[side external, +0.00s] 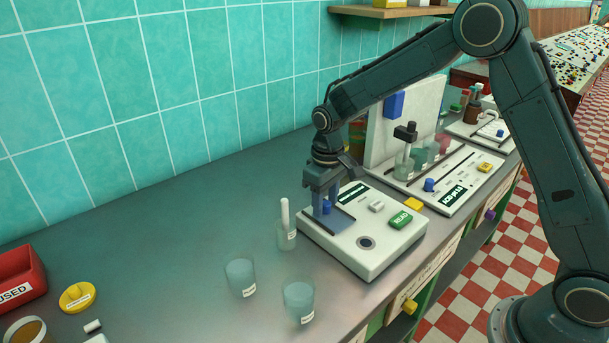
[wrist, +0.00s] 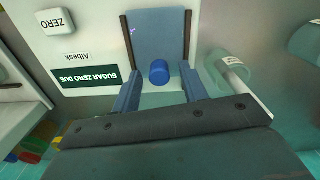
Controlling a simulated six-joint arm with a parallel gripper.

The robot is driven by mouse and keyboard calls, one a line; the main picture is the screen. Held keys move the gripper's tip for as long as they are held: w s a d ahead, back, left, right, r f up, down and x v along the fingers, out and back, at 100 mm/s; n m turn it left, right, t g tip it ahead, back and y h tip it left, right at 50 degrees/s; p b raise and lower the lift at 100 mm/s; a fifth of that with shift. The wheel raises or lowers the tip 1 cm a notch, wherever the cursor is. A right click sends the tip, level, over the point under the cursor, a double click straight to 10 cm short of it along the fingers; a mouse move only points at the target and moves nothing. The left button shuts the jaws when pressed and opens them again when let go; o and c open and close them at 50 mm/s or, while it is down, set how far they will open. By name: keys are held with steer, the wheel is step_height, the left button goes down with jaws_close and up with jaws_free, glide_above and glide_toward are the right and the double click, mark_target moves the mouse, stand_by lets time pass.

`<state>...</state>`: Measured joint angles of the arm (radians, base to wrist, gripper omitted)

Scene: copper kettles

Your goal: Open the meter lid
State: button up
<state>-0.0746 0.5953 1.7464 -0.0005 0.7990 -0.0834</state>
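The meter (side external: 372,253) is a white box on the bench with a green READ button, a ZERO button and a dark label. Its lid (side external: 342,221) is a blue-grey panel lying flat, seemingly shut, between two dark rails; it also shows in the wrist view (wrist: 157,32). A small blue knob (wrist: 159,72) stands on the lid. My gripper (side external: 322,204) points down over the lid's knob end. In the wrist view its two fingers (wrist: 160,84) are apart, one on each side of the knob, with visible gaps. Nothing is held.
A beaker with a white rod (side external: 286,234) stands close left of the meter. Two more beakers (side external: 241,276) (side external: 299,301) stand in front of it. Another white instrument (side external: 445,180) is to the right. A red bin (side external: 20,278) and yellow lid (side external: 77,296) are far left.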

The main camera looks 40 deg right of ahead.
mark_target(326, 202)
step_height(326, 202, up, 14)
stand_by(0.9)
steer(key=shift+f, duration=0.1)
steer(key=s+d+r+m+t, duration=0.15)
steer(key=s+r, duration=0.25)
steer(key=s, duration=0.4)
steer(key=s+d+r+n+t, duration=0.15)
steer(key=s+r, duration=0.25)
steer(key=s, duration=0.4)
steer(key=s+f+m+t, duration=0.1)
steer(key=s+f+t, duration=0.1)
steer(key=s, duration=1.1)
steer(key=shift+s+d+f+m+t, duration=0.2)
steer(key=shift+s+d+m+t, duration=0.1)
steer(key=shift+m, duration=0.1)
